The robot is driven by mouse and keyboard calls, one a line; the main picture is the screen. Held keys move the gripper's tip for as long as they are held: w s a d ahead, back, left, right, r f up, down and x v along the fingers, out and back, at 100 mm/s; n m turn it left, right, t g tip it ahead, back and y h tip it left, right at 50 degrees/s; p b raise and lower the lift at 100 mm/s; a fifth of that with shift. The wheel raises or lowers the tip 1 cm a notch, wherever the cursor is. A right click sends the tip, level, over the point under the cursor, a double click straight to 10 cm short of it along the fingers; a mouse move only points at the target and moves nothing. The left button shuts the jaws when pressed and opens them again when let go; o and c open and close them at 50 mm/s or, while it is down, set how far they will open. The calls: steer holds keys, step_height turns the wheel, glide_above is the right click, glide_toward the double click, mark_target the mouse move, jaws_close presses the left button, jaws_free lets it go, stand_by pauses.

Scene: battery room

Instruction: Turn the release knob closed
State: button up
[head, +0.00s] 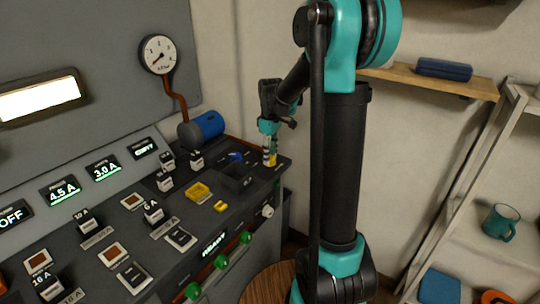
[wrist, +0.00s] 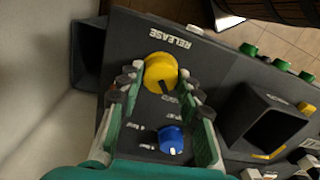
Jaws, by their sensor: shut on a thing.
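The release knob (wrist: 160,68) is yellow and round, beside the printed word RELEASE on the dark panel. Its dark pointer mark faces down in the wrist view, toward the blue knob (wrist: 172,138). My gripper (head: 268,151) reaches down onto the far right end of the console, with yellow showing between its fingers. In the wrist view its two fingers stand on either side of the release knob and are shut on it. The small labels by the knob are partly hidden or too small to read.
An open black box (head: 238,179) stands on the panel beside the knobs. The console (head: 225,235) also carries switches, a yellow tray (head: 198,191) and green buttons (head: 221,262). A gauge (head: 158,54) hangs on the wall panel behind. A shelf (head: 430,82) is at the right.

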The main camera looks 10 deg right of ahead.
steer(key=shift+n, duration=0.6)
steer(key=o, duration=1.2)
steer(key=shift+c, duration=0.2)
step_height(320, 180, up, 12)
steer(key=shift+w, duration=0.15)
steer(key=shift+d, duration=0.1)
steer(key=s+d+f+m+t, duration=0.2)
steer(key=s+f+m, duration=0.3)
steer(key=s+f, duration=0.4)
steer(key=s+d+f+m+t, duration=0.1)
steer(key=s+f+m+t, duration=0.1)
steer(key=s+f+m, duration=0.4)
steer(key=s+f, duration=0.4)
steer(key=s, duration=0.4)
steer(key=shift+s+d+f+t, duration=0.15)
steer(key=shift+s+d+t, duration=0.15)
steer(key=shift+d, duration=0.1)
